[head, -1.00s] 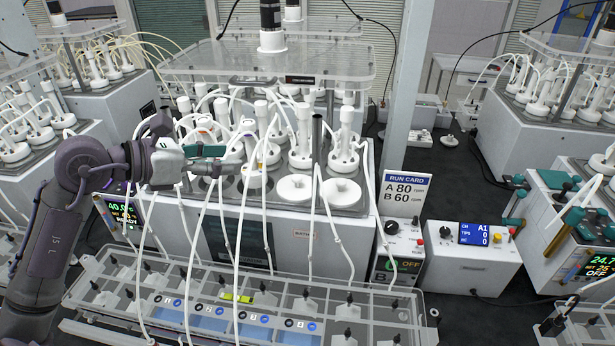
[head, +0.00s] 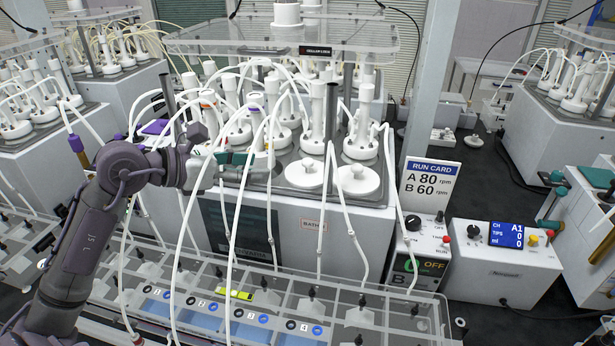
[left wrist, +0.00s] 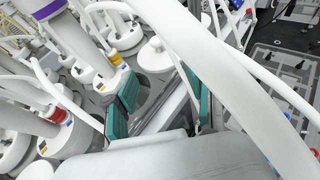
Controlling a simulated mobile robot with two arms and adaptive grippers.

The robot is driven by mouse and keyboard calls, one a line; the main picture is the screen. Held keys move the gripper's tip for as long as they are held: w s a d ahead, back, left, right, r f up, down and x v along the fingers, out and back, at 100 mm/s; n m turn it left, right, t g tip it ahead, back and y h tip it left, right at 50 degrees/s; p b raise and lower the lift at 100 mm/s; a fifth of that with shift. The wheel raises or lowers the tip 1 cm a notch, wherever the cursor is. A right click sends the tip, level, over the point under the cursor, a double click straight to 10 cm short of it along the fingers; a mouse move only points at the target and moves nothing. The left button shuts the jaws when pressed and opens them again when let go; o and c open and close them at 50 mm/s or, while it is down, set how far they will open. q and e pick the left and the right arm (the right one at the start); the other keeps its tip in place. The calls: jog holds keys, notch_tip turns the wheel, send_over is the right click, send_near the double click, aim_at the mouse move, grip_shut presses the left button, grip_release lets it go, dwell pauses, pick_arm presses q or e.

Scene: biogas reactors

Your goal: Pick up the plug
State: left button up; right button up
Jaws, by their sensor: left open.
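Two white round stoppers with raised knobs, a left one (head: 305,174) and a right one (head: 358,181), sit on the front right of the water bath top. I cannot tell for sure which part is the plug. A white knobbed stopper (left wrist: 154,56) also shows in the left wrist view, beyond my fingers. My left gripper (head: 243,166) is over the front left of the bath, left of both stoppers. Its teal finger pads stand apart and empty in the left wrist view (left wrist: 162,105). A white tube crosses close in front of them.
White bottles with looped tubes crowd the bath behind my gripper, and tubes hang down its front. A dark post (head: 331,125) stands behind the stoppers. A clear rack (head: 390,318) lies in front. The run card (head: 430,185) and pump boxes (head: 490,262) stand right.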

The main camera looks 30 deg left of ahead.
pick_arm(q)
jog(key=p, duration=0.2)
send_near(303, 161)
jog(key=x, duration=0.4)
jog(key=shift+d+f, duration=0.35)
jog(key=shift+f, duration=0.1)
jog(key=p+x, duration=0.2)
jog(key=x, duration=0.1)
jog(key=p+x, duration=0.1)
jog(key=x, duration=0.1)
jog(key=shift+w+a+r, duration=0.2)
jog(key=shift+r, duration=0.2)
jog(key=shift+w+d+f, duration=0.2)
jog(key=shift+s+a, duration=0.1)
jog(key=shift+c, duration=0.5)
grip_shut()
